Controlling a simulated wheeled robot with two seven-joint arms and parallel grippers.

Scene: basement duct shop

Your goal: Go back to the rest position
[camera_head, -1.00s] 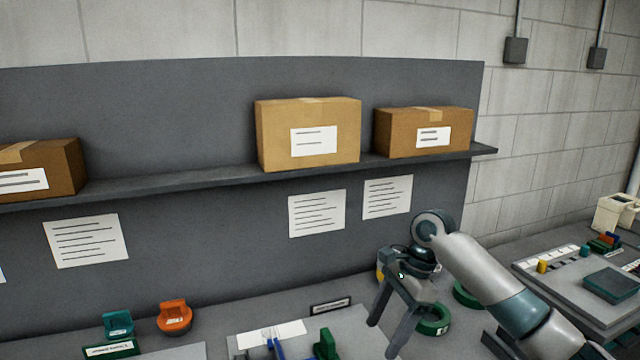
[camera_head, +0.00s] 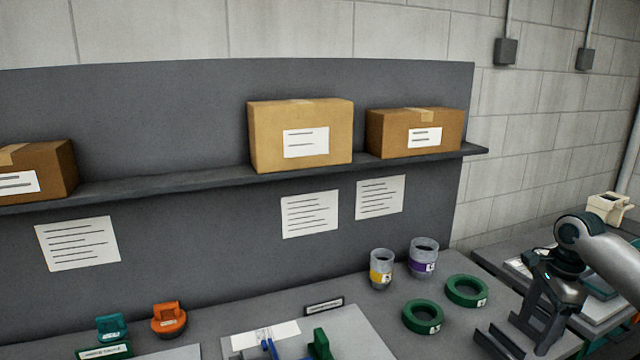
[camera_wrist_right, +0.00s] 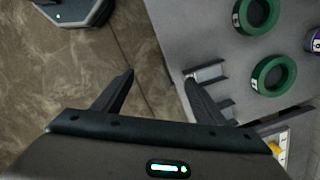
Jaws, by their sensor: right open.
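My right gripper (camera_head: 538,335) is at the lower right in the head view, over the right end of the bench, right of the green rings. Its fingers are apart with nothing between them. In the right wrist view the open fingers (camera_wrist_right: 159,75) point out over the bench edge, with floor beneath part of the gap. My left gripper is not in view.
Two green rings (camera_head: 422,317) (camera_head: 467,291), a yellow-labelled jar (camera_head: 381,269) and a purple-labelled jar (camera_head: 423,257) stand on the bench. An orange item (camera_head: 169,320) and a teal item (camera_head: 112,327) sit left. Boxes (camera_head: 302,135) line the shelf (camera_head: 200,182).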

